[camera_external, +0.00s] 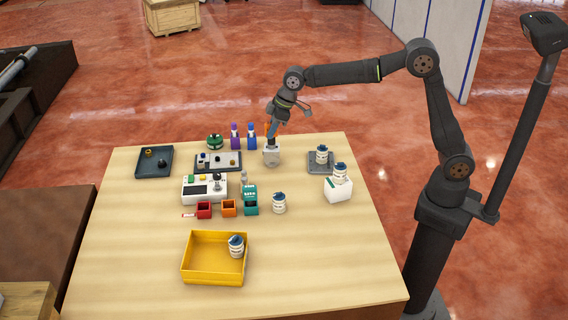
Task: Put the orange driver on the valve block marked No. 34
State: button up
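My gripper (271,137) points down at the back of the table, just above a small white block (271,157). Its fingers are too small to show whether they are open or shut, or whether they touch the block. A sliver of orange (266,128), possibly the orange driver, shows beside the fingers, mostly hidden by them. It is in line with a purple bottle-like item (235,137) and a blue one (252,137). No marking No. 34 is readable, so I cannot tell which thing is that valve block.
White-and-blue canisters stand on a grey plate (314,168), a white box (338,191), the bare table (279,204) and in a yellow tray (187,268). A white device (191,196), small coloured bins (229,208) and dark trays (146,171) crowd the left. The front right is clear.

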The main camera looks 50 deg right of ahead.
aim_at(270, 123)
jog(key=o, duration=0.4)
jog(key=shift+o, duration=0.2)
jog(key=v, duration=1.2)
jog(key=shift+r, duration=0.15)
jog(key=x, duration=1.2)
jog(key=shift+f, duration=0.2)
notch_tip(270, 123, up, 2)
jog(key=shift+r, duration=0.8)
